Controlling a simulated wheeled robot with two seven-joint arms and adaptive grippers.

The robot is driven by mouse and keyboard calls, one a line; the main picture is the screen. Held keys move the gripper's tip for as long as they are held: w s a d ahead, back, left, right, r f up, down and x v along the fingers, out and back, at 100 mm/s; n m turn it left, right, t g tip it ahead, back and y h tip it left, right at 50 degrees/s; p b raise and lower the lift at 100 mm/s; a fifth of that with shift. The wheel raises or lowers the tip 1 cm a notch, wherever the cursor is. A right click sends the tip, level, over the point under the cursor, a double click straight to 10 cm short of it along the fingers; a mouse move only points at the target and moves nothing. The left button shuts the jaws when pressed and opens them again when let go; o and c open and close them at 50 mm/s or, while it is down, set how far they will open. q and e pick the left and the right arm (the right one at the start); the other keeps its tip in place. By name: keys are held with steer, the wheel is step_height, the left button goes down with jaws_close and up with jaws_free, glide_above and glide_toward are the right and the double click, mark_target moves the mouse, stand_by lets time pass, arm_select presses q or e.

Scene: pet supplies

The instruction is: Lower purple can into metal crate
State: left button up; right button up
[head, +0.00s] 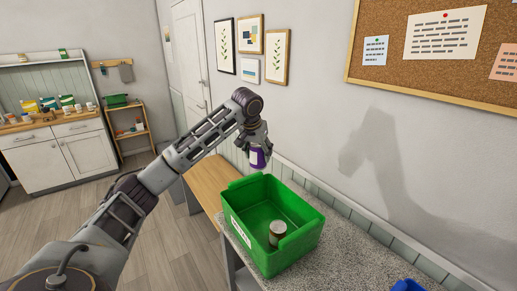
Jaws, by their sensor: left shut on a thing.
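My left gripper (257,147) is shut on a purple can (257,159) with a white part on its side. It holds the can in the air near the far back edge of a green crate (300,252). The can looks above the crate's rim; whether it is over the opening or behind the rim I cannot tell. The crate looks green, not bare metal, and has a white label on its left side. A brownish can (277,233) with a pale top stands inside, near the front corner. My right gripper is not in view.
The crate stands on a speckled grey counter (345,262) along the wall. A blue thing (408,286) is cut off at the bottom edge. A wooden bench (215,182) lies behind the crate. A white cabinet (58,155) with several goods stands far left.

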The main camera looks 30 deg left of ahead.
arm_select(q)
step_height(320, 180, down, 8)
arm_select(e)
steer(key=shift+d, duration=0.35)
arm_select(q)
steer(key=shift+r, duration=0.15)
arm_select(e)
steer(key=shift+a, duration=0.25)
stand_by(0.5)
arm_select(q)
steer(key=shift+f, duration=0.4)
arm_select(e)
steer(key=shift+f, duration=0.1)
arm_select(q)
step_height(320, 180, down, 14)
steer(key=b, duration=0.2)
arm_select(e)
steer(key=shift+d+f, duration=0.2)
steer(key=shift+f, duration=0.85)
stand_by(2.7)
arm_select(q)
step_height(320, 180, down, 2)
steer(key=shift+f+b, duration=0.25)
steer(key=shift+b, duration=0.15)
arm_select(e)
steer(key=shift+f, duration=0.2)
